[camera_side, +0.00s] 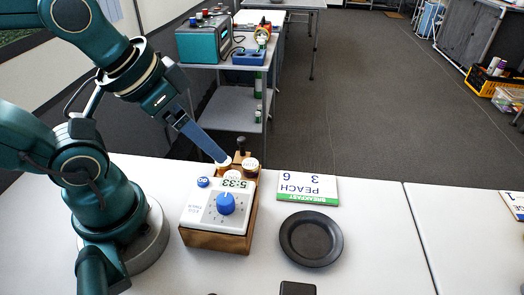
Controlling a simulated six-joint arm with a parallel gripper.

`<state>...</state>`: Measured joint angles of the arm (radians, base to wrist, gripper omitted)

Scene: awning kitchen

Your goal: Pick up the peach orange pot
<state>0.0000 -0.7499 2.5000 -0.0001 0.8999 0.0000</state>
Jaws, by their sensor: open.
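A wooden rack (246,222) holds small pots behind a white timer. One pot with a pale lid (250,163) stands at the rack's right. Another small pot shows partly beside it, close under my gripper's tips. The lid writing is too small to read, so I cannot tell which is the peach orange pot. My gripper (223,160) reaches down from the upper left with its tips at the back left of the rack. It is open. It partly hides the pots, and I cannot tell whether it touches one.
The timer (206,212) has a blue knob and reads 5:33. A dark item (298,288) sits at the front edge. The right tabletop is mostly clear.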

